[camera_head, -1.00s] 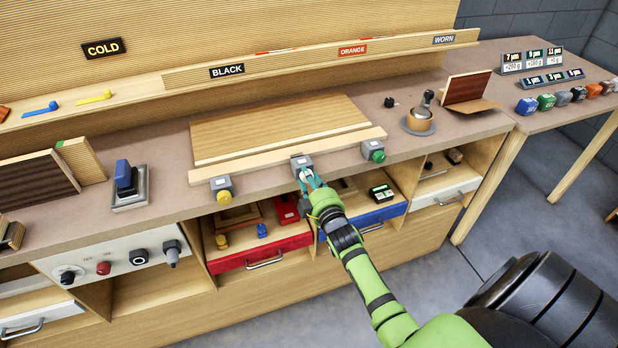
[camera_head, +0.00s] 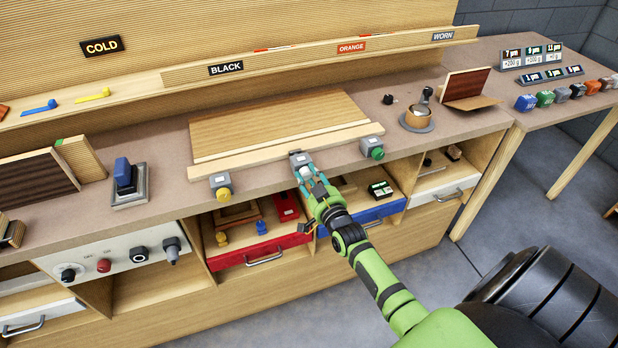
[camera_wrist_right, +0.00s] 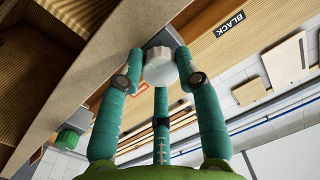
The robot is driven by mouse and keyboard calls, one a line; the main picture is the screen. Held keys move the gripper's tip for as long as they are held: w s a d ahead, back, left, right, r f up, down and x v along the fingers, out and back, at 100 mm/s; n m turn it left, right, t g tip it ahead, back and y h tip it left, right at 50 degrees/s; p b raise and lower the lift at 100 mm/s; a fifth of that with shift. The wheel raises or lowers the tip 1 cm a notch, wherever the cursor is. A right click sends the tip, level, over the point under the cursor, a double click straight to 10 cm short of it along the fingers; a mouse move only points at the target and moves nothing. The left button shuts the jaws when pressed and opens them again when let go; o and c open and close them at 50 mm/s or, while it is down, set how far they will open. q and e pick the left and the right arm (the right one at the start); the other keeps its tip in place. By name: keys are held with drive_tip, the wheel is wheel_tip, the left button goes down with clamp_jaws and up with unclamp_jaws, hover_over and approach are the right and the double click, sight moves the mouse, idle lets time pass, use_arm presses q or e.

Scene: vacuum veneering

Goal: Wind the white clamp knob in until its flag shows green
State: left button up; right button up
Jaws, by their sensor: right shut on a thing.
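My right gripper (camera_head: 308,175) is shut on this knob at the bench's front edge. The knob's grey clamp block (camera_head: 299,159) is the middle one of three along a pale wooden bar (camera_head: 265,155). A yellow knob (camera_head: 223,192) is on the clamp to its left and a green knob (camera_head: 376,152) on the one to its right. I cannot make out a flag's colour on the white knob's clamp. My left gripper is out of view.
Below the bench edge, a red drawer (camera_head: 262,247) and a blue drawer (camera_head: 379,213) stand open under my right arm. A veneer panel (camera_head: 275,125) lies behind the bar. A copper pot (camera_head: 417,119) stands to the right.

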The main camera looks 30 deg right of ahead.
drive_tip(key=m, duration=0.1)
drive_tip(key=m+b, duration=0.1)
drive_tip(key=m, duration=0.1)
drive_tip(key=shift+f+m, duration=0.25)
drive_tip(key=shift+m, duration=0.05)
drive_tip(key=m+b, duration=0.1)
drive_tip(key=m, duration=0.2)
drive_tip(key=shift+m, duration=0.3)
drive_tip(key=m+b, duration=0.1)
drive_tip(key=m, duration=0.2)
drive_tip(key=shift+a+f+m+t, duration=0.1)
drive_tip(key=shift+m+t, duration=0.2)
drive_tip(key=shift+t, duration=0.1)
drive_tip(key=shift+m+b, duration=0.65)
drive_tip(key=shift+m, duration=0.95)
drive_tip(key=o, duration=1.1)
drive_tip(key=shift+a+r, duration=0.1)
drive_tip(key=shift+r, duration=0.1)
drive_tip(key=shift+o, duration=0.2)
